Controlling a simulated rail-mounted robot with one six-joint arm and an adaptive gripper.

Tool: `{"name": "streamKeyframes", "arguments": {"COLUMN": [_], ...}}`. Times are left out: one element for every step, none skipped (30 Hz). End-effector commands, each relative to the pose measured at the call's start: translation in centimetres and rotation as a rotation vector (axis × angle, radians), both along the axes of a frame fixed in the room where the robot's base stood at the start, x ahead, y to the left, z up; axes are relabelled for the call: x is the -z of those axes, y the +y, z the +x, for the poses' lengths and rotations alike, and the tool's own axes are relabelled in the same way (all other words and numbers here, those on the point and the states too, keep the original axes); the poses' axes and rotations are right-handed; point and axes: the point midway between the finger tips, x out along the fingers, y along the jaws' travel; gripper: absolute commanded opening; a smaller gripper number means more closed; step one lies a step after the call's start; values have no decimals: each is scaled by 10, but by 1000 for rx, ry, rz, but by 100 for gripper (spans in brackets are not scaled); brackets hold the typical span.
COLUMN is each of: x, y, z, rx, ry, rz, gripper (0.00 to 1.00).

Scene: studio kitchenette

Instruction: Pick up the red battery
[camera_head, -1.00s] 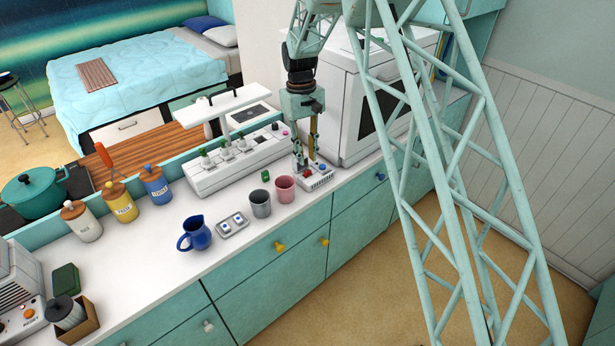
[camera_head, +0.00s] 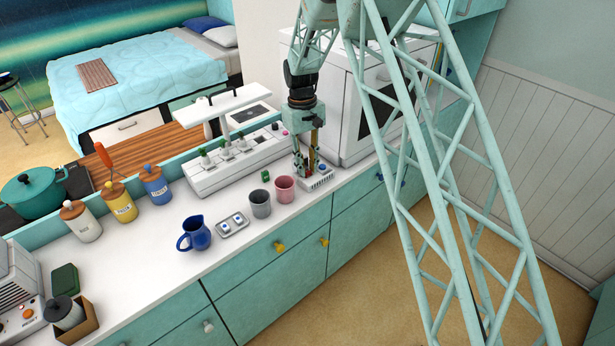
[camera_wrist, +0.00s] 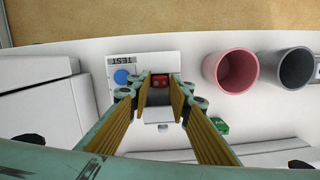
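The red battery (camera_wrist: 160,80) shows in the wrist view between the two fingers of my gripper (camera_wrist: 160,94), at the white tester marked TEST (camera_wrist: 146,66). My gripper is open, with one finger on each side of the battery. I cannot tell whether either finger touches it. In the head view my gripper (camera_head: 305,168) points down over the slotted white tester (camera_head: 319,183) at the counter's front edge. There the fingers mostly hide the battery. A round blue part (camera_wrist: 121,76) sits on the tester beside the battery.
A pink cup (camera_head: 285,190) and a grey cup (camera_head: 260,204) stand left of the tester. A small green block (camera_head: 265,176) lies behind them. A blue jug (camera_head: 197,233) stands farther left.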

Motion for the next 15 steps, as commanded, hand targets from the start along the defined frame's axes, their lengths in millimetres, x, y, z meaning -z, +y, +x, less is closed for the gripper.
{"name": "streamKeyframes", "arguments": {"x": [3,5,6,7,8,8,8,8,8,8,8,8,8,8,8], "y": [0,0,0,0,-1,-1,-1,-1,-1,-1,-1,-1,-1,-1,-1], "z": [0,0,-1,-1,-1,-1,-1,-1,-1,-1,-1,-1,-1,-1,-1], "rx": [0,0,0,0,0,0,0,0,0,0,0,0,0,0,0], "ry": [0,0,-1,-1,-1,-1,-1,-1,-1,-1,-1,-1,-1,-1,-1], "rz": [0,0,1,1,1,1,1,1,1,1,1,1,1,1,1], "gripper": [19,19,19,19,19,19,19,19,19,19,19,19,19,19,19]}}
